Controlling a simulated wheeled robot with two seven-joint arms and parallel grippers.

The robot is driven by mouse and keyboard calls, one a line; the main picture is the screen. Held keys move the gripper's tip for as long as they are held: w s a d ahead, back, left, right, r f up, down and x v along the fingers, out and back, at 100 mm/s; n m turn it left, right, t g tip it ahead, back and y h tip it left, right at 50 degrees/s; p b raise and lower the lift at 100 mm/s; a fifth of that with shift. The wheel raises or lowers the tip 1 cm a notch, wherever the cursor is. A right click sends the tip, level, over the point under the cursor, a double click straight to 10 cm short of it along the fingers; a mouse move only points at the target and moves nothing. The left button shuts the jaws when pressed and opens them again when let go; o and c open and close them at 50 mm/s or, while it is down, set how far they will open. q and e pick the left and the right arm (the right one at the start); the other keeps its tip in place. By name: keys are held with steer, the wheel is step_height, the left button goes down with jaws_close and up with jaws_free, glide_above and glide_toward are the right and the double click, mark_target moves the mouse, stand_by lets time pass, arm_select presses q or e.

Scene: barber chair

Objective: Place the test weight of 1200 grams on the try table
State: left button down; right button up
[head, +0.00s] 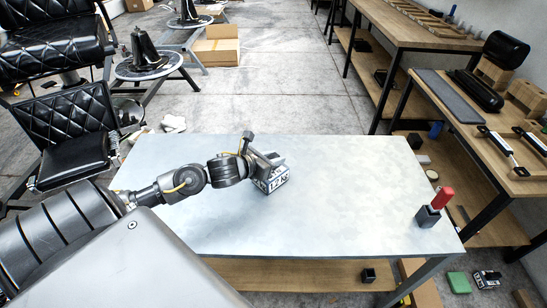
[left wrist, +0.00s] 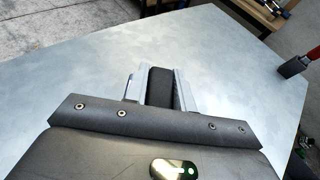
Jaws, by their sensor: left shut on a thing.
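The test weight (head: 273,183) is a small block with a pale, dark-lettered face that seems to read 1.2 kg. My left gripper (head: 268,160) is shut on it from above. The block is over the middle of the pale try table (head: 340,220); I cannot tell whether its base touches the top. In the left wrist view, a dark upright part of the weight (left wrist: 159,88) sits between the two grey fingers, above the table top (left wrist: 75,80). My right gripper is not in view.
A dark block with a red top (head: 434,207) stands at the table's right end. The rest of the top is clear. Black padded chairs (head: 70,135) stand at the left. Wooden benches (head: 430,30) with tools line the right. A small dark block (head: 368,275) sits on the lower shelf.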

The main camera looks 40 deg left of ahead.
arm_select(q)
steer(key=c, duration=1.5)
jaws_free()
steer(key=o, duration=0.3)
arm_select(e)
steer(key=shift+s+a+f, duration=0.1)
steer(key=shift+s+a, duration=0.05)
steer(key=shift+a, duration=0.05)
arm_select(q)
steer(key=shift+o, duration=0.2)
steer(key=v, duration=1.2)
steer(key=shift+b, duration=0.45)
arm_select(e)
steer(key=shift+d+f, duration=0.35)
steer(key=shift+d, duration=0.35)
arm_select(q)
steer(key=shift+s, duration=0.1)
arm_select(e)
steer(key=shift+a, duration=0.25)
